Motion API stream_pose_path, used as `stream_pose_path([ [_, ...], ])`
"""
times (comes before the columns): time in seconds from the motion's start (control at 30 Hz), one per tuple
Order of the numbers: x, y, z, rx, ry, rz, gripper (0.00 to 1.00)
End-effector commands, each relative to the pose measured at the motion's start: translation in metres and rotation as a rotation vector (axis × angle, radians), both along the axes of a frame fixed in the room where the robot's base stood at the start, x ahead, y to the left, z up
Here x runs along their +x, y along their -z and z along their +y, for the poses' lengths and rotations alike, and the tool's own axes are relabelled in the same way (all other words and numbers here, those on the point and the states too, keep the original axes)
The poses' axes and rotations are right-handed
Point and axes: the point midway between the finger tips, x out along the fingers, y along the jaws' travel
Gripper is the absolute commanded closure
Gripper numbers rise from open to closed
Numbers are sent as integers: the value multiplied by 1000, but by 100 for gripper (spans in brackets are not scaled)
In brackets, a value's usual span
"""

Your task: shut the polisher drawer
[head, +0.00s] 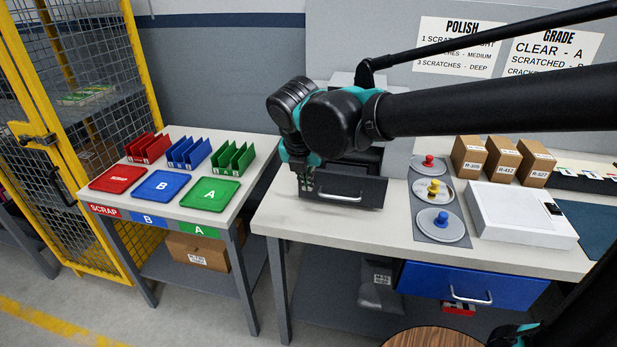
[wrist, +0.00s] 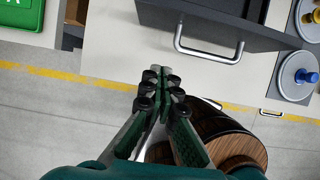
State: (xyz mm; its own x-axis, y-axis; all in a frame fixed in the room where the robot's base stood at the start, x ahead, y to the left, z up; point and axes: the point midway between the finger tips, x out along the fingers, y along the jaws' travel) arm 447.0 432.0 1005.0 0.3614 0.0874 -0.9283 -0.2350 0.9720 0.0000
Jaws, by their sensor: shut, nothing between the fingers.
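The polisher drawer (head: 350,191) is a dark grey front with a silver bar handle, low on the bench top. It appears pulled out, with a dark box part behind its front. My arm hides much of the polisher (head: 341,79) behind it. In the wrist view, the drawer front (wrist: 232,14) and its handle (wrist: 208,52) are at the top, right of my fingertips. My gripper (wrist: 160,78) is shut and empty, with its fingertips apart from the handle. In the head view, my gripper (head: 306,184) points down by the drawer's left end.
Polishing discs with coloured knobs (head: 433,188) and a white box (head: 520,214) stand right of the drawer. A blue drawer (head: 472,286) hangs under the bench (head: 330,228). A side table with red, blue and green trays (head: 210,194) is left. A round wooden top (head: 425,338) is in front.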

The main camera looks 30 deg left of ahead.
Motion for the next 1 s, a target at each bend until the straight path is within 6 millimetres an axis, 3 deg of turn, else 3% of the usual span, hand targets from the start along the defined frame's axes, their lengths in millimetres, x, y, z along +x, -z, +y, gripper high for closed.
stream_pose_path([
  [0.3,24,59,5,0,3,0,100],
  [0.6,58,58,14,0,3,0,100],
  [1.0,62,58,15,0,1,0,100],
])
